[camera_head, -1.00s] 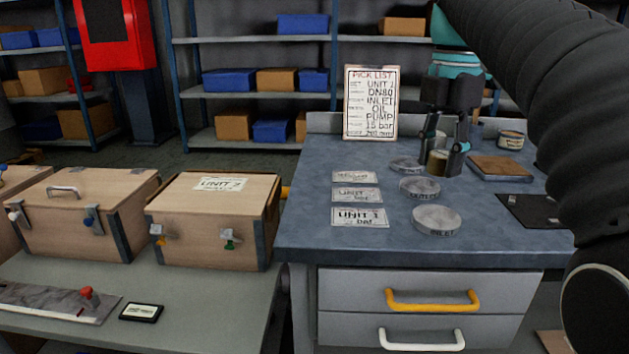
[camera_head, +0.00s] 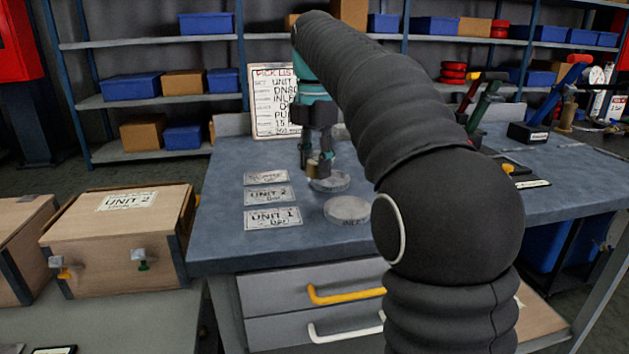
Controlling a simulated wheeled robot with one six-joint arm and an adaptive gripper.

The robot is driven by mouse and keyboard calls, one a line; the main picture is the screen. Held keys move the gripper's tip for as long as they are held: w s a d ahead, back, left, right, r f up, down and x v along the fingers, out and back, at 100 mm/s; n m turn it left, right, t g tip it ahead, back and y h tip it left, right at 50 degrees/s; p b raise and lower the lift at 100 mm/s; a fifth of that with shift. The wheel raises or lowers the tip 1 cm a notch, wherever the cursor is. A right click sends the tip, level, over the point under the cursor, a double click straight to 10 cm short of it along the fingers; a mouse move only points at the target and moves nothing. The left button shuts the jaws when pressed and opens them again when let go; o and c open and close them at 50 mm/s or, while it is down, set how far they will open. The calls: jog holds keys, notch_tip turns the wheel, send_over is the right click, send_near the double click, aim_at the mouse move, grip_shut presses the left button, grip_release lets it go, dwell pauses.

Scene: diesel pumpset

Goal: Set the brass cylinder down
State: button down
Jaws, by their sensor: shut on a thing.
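My gripper (camera_head: 318,168) is shut on the small brass cylinder (camera_head: 312,171), which shows between the fingertips. The fingers point down over the blue-grey bench top (camera_head: 225,205). The cylinder is upright, right of the row of white label cards and at the left edge of a round grey disc (camera_head: 332,183). A second round disc (camera_head: 347,209), nearer me, has lettering on its front. I cannot tell whether the cylinder touches the bench or hangs just above it. My arm hides the bench to the right of the gripper.
Label cards for UNIT 1 (camera_head: 273,218) and UNIT 2 (camera_head: 269,196) lie left of the discs, with another behind. The pick list board (camera_head: 275,105) stands behind the gripper. A wooden UNIT 2 box (camera_head: 115,235) is at left. Tools and a black block (camera_head: 527,133) are at right.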

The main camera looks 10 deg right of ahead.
aim_at(314, 195)
jog(key=shift+w+a+f, duration=0.15)
jog(key=shift+w+f, duration=0.25)
jog(key=shift+f+b, duration=0.55)
jog(key=shift+f, duration=1.25)
jog(key=shift+f, duration=0.1)
jog(key=c, duration=0.7)
grip_release()
jog(key=shift+o, duration=0.2)
